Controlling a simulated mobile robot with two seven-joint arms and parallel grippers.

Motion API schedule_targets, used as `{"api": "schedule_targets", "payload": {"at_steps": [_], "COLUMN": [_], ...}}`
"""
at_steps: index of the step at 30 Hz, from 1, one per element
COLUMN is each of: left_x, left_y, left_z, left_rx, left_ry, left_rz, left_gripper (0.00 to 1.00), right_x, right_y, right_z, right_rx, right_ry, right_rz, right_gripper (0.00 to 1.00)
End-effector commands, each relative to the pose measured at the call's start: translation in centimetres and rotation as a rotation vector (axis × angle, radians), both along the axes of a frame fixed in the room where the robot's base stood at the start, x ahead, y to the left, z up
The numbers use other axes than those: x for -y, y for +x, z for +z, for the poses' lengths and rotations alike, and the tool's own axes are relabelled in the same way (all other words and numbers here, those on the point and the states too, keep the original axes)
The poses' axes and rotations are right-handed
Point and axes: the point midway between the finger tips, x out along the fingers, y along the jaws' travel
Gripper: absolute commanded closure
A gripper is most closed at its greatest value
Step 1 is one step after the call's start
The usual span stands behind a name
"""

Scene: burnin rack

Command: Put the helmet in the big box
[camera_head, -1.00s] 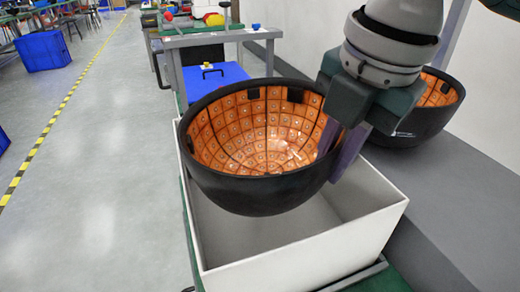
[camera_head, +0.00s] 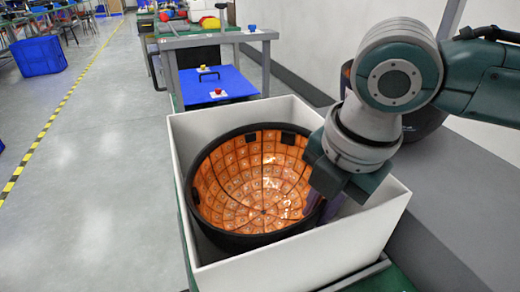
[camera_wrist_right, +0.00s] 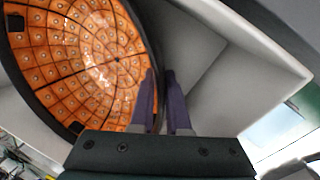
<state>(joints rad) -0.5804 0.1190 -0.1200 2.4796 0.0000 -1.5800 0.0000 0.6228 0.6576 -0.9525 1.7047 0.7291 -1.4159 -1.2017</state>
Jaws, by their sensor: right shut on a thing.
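The helmet (camera_head: 250,185) is a black bowl shape with an orange tiled lining, its open side facing up. It sits inside the big white box (camera_head: 285,262), with its rim near the level of the box walls. Whether it touches the box floor is hidden. My right gripper (camera_head: 318,205) is shut on the helmet's right rim and reaches down into the box. In the right wrist view the purple fingers (camera_wrist_right: 162,105) pinch the helmet's black rim, with the orange lining (camera_wrist_right: 85,60) on the left. My left gripper is not in view.
Another dark bowl-shaped helmet (camera_head: 425,118) stands on the grey surface at right, partly hidden by my arm. A table with a blue panel (camera_head: 215,84) and small buttons stands behind the box.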

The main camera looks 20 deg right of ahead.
Motion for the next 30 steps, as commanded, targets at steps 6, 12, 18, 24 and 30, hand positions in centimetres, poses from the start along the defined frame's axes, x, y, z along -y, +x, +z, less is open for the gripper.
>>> {"api": "schedule_targets", "payload": {"at_steps": [6, 12, 18, 24, 30], "left_x": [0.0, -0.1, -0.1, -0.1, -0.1], "left_y": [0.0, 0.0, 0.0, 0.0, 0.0], "left_z": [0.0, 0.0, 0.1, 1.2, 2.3], "left_rx": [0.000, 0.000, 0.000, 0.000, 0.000], "left_ry": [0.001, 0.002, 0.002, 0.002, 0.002], "left_rz": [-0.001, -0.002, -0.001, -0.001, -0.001], "left_gripper": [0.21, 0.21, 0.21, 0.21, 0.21], "right_x": [0.0, 0.0, 0.0, 0.1, 0.2], "right_y": [0.0, 0.0, 0.0, -0.6, -1.5], "right_z": [-0.2, -0.2, 0.2, 3.4, 7.9], "right_rx": [-0.001, -0.001, 0.000, 0.003, 0.003], "right_ry": [0.000, 0.000, 0.000, 0.000, 0.000], "right_rz": [0.000, 0.000, 0.000, 0.002, 0.001], "right_gripper": [0.68, 0.56, 0.56, 0.56, 0.56]}}
